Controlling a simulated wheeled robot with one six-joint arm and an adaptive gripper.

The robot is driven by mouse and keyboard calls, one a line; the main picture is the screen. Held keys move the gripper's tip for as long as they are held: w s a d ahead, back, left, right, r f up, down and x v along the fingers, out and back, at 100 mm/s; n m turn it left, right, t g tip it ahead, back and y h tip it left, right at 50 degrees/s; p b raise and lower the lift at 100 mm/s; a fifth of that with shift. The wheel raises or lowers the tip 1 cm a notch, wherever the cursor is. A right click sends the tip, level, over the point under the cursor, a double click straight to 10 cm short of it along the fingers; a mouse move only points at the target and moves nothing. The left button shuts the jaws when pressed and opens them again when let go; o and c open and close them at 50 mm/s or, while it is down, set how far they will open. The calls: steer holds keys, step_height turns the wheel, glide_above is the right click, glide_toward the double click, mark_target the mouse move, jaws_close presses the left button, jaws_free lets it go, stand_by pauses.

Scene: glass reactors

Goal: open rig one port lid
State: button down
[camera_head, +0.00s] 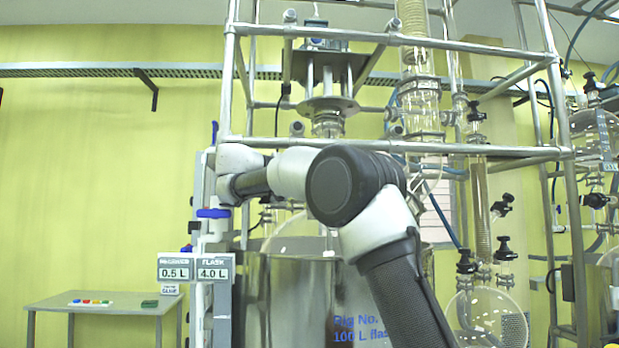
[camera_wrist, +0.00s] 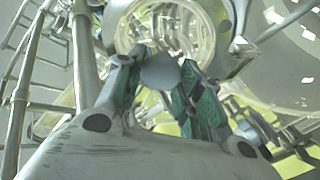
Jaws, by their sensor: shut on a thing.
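In the wrist view my gripper (camera_wrist: 160,88) has its two green-padded fingers closed on a small grey rounded piece (camera_wrist: 160,71), which looks like the port lid. Just beyond it is a round clear glass neck or flange (camera_wrist: 185,22). I cannot tell whether the lid touches the glass or is apart from it. In the head view the rig's steel vessel (camera_head: 290,295) carries blue lettering, "Rig No." and "100 L", partly covered by my arm. The glass flask top (camera_head: 292,236) shows above its rim. My gripper is hidden behind my arm there.
A metal pipe frame (camera_head: 490,153) surrounds the rig close to my arm. A glass column (camera_head: 418,105) and a stirrer drive (camera_head: 328,62) stand above. A sign (camera_head: 196,268) reads 0.5 L and 4.0 L. A side table (camera_head: 105,303) is at left. More glassware is at right.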

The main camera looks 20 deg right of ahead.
steer(key=c, duration=1)
jaws_free()
steer(key=v, duration=1.2)
steer(key=shift+f, duration=0.1)
